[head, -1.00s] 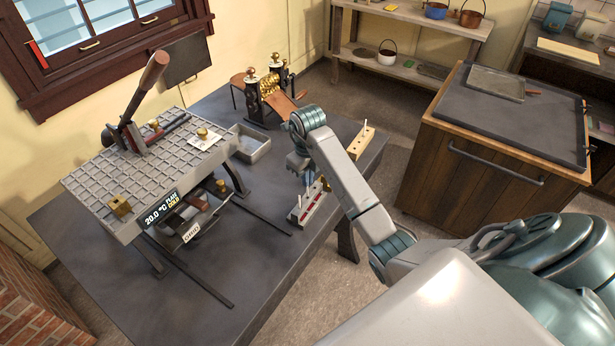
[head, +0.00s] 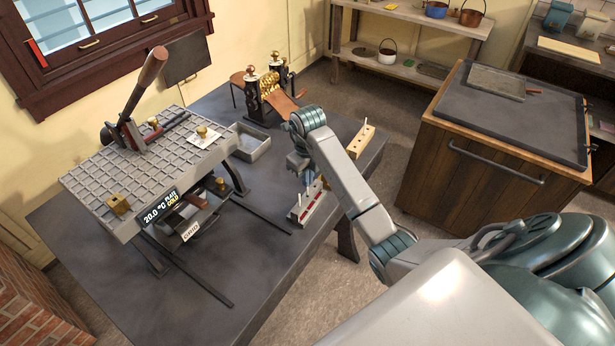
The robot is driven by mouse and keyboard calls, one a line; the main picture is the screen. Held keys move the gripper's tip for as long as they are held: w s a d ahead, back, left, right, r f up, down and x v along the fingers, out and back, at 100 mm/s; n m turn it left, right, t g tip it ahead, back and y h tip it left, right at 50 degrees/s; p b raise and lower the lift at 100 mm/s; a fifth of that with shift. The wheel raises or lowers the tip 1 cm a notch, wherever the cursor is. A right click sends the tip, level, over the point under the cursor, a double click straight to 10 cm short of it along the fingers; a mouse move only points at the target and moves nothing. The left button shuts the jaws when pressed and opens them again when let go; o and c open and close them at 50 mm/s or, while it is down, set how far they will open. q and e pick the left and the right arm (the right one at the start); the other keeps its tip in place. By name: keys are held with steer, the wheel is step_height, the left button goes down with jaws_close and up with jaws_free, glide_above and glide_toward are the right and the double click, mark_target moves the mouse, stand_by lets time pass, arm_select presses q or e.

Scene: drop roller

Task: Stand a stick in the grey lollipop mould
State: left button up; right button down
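The grey lollipop mould (head: 306,215) lies on the dark table near its right edge, with red showing in its cavities. A thin pale stick stands upright at its left part. My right gripper (head: 308,180) points down over the far part of the mould. It is small and partly hidden by my own wrist, so I cannot tell whether its fingers are shut or whether a stick is between them. A pale wooden block (head: 361,141) with small holes or pegs stands behind, to the right of my wrist. My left gripper is not in view.
A drop roller (head: 268,84) with brass rollers stands at the table's back. A grey tray (head: 251,144) lies in front of it. A gridded grey slab (head: 150,165) with a lever stands at the left. The table's front is mostly clear.

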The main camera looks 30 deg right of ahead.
mark_target(307, 195)
steer(key=shift+f+b, duration=2.65)
steer(key=shift+f, duration=0.15)
steer(key=c, duration=1.2)
jaws_free()
steer(key=shift+r, duration=0.1)
steer(key=shift+c, duration=0.2)
steer(key=shift+r, duration=0.1)
steer(key=shift+r+p, duration=0.85)
steer(key=shift+r, duration=0.1)
steer(key=shift+r+p, duration=0.75)
steer(key=shift+r, duration=0.25)
steer(key=shift+r, duration=0.1)
